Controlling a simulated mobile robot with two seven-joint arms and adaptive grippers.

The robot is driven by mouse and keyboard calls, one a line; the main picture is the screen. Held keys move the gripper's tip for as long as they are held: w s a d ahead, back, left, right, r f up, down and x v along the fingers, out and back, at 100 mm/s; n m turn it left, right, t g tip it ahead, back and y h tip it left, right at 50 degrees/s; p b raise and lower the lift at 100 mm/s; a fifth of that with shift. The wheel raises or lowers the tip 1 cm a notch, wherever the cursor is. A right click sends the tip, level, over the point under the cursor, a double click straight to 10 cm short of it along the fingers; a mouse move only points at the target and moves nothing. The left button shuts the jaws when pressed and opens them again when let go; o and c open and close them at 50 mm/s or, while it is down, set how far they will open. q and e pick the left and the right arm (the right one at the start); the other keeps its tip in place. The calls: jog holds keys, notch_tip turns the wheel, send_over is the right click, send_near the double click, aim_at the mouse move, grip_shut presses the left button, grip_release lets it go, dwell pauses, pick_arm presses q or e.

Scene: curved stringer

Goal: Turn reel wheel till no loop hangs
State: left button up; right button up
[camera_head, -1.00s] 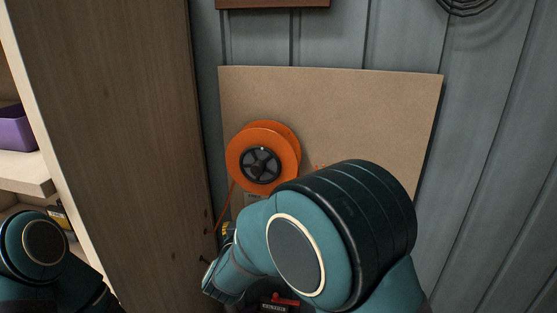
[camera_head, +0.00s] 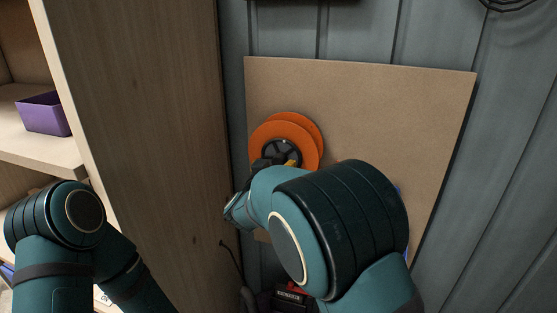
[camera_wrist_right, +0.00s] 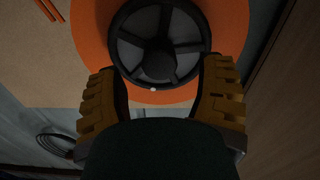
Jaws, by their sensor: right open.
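The orange reel (camera_head: 307,128) is mounted on a tan board in the head view. Its black spoked hub (camera_head: 283,149) is partly covered by my right gripper (camera_head: 276,163). In the right wrist view the hub (camera_wrist_right: 160,45) lies between the two yellow-padded fingers of my right gripper (camera_wrist_right: 160,70), with a small white dot near the hub's rim. The fingers are apart, one on each side of the hub; whether they touch it I cannot tell. Any hanging orange strand is hidden behind my right arm. My left gripper is out of view; only its arm shows.
The tan board (camera_head: 400,105) leans against grey wall panels (camera_head: 510,150). A tall brown wooden panel (camera_head: 140,110) stands close on the left, beside shelves with a purple bin (camera_head: 43,114).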

aim_at(277, 163)
jog(key=shift+x, duration=1.6)
grip_shut()
